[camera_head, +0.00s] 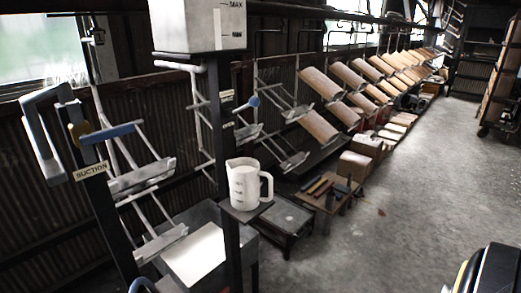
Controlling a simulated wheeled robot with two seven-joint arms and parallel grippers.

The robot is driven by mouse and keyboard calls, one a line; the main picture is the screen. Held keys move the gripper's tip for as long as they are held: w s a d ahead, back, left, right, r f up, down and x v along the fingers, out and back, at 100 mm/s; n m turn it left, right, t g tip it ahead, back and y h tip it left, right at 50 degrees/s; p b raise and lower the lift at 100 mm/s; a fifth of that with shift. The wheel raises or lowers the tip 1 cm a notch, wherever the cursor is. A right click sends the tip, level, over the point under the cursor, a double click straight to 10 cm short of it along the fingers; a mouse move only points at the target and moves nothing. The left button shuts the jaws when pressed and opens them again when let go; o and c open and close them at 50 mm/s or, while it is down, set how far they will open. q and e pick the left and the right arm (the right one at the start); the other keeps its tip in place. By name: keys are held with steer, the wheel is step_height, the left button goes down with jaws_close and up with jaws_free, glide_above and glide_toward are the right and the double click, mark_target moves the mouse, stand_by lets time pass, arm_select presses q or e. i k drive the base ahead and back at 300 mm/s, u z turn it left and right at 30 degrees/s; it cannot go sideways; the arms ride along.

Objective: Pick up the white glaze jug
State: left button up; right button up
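The white glaze jug (244,184) stands upright on a small dark shelf (246,212) fixed to a dark post, left of the picture's middle. Its handle points right, its spout is at the upper left, and faint markings show on its side. Nothing is touching it from above.
A dark post (226,145) rises just left of the jug, with a white tank (198,24) marked MAX above. A SUCTION stand (91,171) is at the left. A tray (195,254) lies below left. A low table (327,196) holds tools. The floor (400,230) at right is open.

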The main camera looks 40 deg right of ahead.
mark_target(244, 174)
steer(key=z, duration=1.1)
steer(key=i, duration=0.9)
steer(key=u, duration=0.6)
